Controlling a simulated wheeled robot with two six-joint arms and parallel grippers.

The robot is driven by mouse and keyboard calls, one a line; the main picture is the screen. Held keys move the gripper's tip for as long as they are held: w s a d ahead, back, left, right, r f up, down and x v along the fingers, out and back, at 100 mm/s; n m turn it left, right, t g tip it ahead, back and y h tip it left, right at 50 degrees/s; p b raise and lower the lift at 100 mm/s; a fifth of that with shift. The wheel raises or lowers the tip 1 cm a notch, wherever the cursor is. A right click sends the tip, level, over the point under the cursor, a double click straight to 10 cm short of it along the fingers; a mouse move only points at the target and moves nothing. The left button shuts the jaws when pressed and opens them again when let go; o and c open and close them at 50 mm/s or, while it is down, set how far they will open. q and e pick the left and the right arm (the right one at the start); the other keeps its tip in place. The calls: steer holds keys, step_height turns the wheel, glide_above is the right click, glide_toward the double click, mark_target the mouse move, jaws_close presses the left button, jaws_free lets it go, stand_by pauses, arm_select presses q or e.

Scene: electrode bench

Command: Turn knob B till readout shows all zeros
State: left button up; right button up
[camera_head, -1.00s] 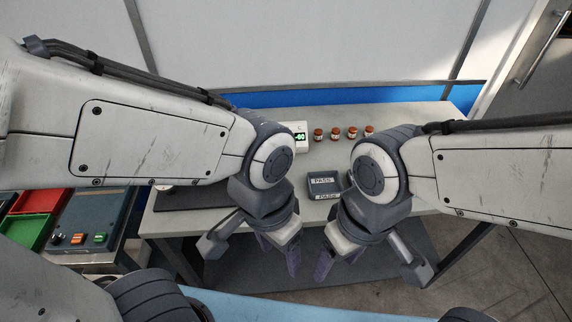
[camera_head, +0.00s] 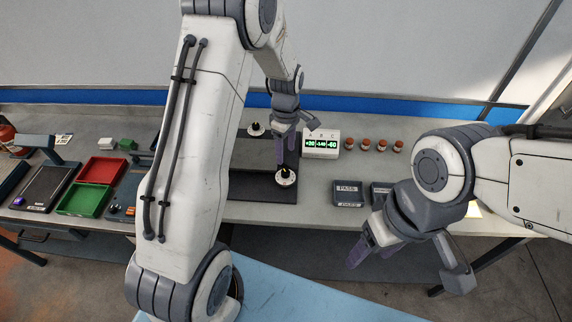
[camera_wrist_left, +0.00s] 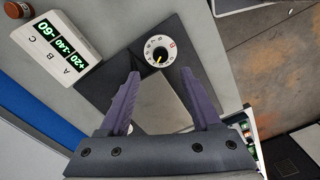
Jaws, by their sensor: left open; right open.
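The readout box (camera_head: 321,143) has green displays under A, B and C. A shows +20, C shows -60, and B shows a negative number that is hard to read; the box also shows in the left wrist view (camera_wrist_left: 57,45). A dial knob (camera_head: 286,177) stands at the dark panel's front right corner, and a second knob (camera_head: 256,130) is at its back. The front knob appears beyond my fingertips in the left wrist view (camera_wrist_left: 160,50); I cannot read which is B. My left gripper (camera_head: 285,151) is open and empty above the panel. My right gripper (camera_head: 371,258) is open before the bench front.
Several brown jars (camera_head: 381,145) stand right of the readout. A PASS tray (camera_head: 348,193) lies right of the front knob. A red bin (camera_head: 101,170) and a green bin (camera_head: 84,199) are at left. My left arm hides part of the bench.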

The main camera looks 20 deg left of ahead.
mark_target(286, 171)
arm_select(q)
step_height(286, 171, down, 8)
steer(key=shift+s+f+p, duration=0.1)
steer(key=shift+f+p, duration=0.15)
steer(key=shift+p, duration=0.85)
jaws_close()
